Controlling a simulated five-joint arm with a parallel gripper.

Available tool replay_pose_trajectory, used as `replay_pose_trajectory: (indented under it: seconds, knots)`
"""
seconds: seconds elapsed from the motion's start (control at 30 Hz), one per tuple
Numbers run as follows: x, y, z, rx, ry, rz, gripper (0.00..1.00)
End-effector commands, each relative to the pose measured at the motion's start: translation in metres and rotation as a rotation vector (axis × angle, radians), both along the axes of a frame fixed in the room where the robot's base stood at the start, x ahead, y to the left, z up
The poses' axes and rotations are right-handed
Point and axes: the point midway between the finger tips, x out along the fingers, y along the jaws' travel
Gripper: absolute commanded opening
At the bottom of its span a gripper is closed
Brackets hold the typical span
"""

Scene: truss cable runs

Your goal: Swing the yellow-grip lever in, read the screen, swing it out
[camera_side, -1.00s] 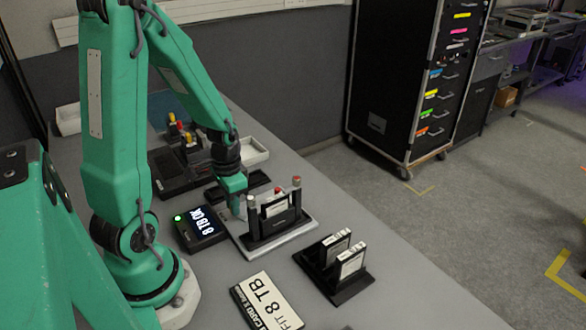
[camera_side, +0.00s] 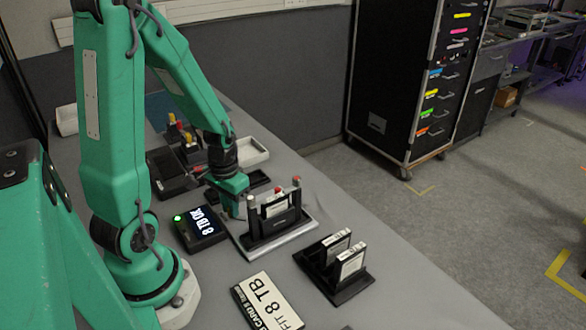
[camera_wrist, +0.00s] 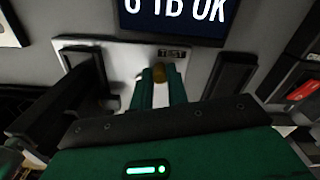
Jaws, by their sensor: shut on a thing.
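The yellow-grip lever's tip (camera_wrist: 159,72) shows as a dull yellow knob between the fingers of my gripper (camera_wrist: 160,88) in the wrist view. My gripper, also in the side view (camera_side: 240,206), is shut on it at the left end of the test dock. The dock has a pale base plate (camera_side: 290,241) and dark posts, with a drive (camera_side: 276,206) standing in it. The screen (camera_side: 203,223) reads "8 TB OK" with a green light lit beside it; part of it shows in the wrist view (camera_wrist: 172,18). My fingers hide most of the lever.
A red-tipped post (camera_side: 297,181) stands at the dock's right end. A black rack (camera_side: 348,288) with two drives is in front right. A sign reading "FIT 8 TB" (camera_side: 268,302) lies nearer. Behind are a white tray (camera_side: 250,153) and dark boxes with red and yellow knobs (camera_side: 188,145).

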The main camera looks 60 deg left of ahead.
Motion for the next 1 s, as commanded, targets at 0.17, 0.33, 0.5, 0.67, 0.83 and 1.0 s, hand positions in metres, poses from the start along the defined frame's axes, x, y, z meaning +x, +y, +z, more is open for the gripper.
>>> replay_pose_trajectory:
  seconds: [0.17, 0.33, 0.5, 0.67, 0.83, 1.0]
  knots:
    - [0.000, 0.000, 0.000, 0.000, 0.001, 0.000, 0.38]
    - [0.000, 0.000, 0.000, 0.000, 0.001, -0.001, 0.38]
    - [0.000, 0.000, 0.001, 0.000, 0.000, -0.001, 0.38]
    - [0.000, 0.000, 0.007, 0.000, 0.000, -0.001, 0.38]
    - [0.001, 0.000, 0.018, 0.001, -0.002, -0.001, 0.38]
    - [0.001, 0.001, 0.036, 0.002, -0.003, -0.001, 0.38]
